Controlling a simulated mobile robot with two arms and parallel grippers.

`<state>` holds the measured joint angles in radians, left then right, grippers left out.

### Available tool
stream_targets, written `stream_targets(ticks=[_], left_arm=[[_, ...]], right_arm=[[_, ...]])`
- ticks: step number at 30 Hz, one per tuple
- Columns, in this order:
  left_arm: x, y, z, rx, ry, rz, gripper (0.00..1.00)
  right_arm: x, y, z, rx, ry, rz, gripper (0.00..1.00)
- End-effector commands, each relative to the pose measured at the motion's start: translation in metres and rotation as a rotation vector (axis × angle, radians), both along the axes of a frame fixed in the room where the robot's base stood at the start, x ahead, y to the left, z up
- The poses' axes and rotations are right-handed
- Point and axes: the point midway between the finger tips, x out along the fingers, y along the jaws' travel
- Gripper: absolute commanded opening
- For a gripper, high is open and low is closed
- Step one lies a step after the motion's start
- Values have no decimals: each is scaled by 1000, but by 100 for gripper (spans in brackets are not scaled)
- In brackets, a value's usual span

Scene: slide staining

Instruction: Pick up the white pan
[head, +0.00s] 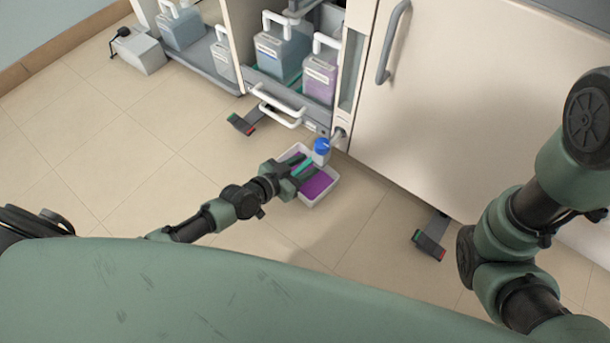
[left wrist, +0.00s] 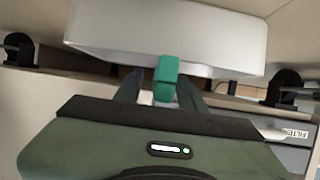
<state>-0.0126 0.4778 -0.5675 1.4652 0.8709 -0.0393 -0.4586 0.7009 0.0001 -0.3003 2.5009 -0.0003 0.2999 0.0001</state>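The white pan (head: 329,192) sits on the floor by the cabinet front, with purple liquid inside. In the left wrist view its white wall (left wrist: 165,30) fills the upper middle, with a green tab (left wrist: 166,72) below it. My left gripper (head: 306,166) is over the pan in the head view, its two dark fingers apart with a green strip between them. In the left wrist view the fingers (left wrist: 160,90) stand on either side of the green tab. I cannot tell whether a finger touches it. My right arm shows at the right, but its gripper is out of view.
A blue-capped container (head: 321,151) stands at the pan's far edge, beside a spigot (head: 339,134) on the cabinet. Jugs (head: 280,55) sit on the open shelf. Cabinet feet (head: 430,237) stick out onto the floor.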

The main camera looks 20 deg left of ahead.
Motion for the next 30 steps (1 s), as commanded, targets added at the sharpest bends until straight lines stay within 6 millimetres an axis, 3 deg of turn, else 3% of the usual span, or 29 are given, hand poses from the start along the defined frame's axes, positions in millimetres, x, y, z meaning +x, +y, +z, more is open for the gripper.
stream_targets(ticks=[2, 6, 30], left_arm=[[0, 0, 0, 0, 0, 0, 37], [0, 0, 0, 0, 0, 0, 0], [-1, 0, 0, 1, 0, 0, 0]], right_arm=[[0, 0, 0, 0, 0, 0, 55], [0, 0, 0, 0, 0, 0, 55], [0, 0, 0, 0, 1, 0, 55]])
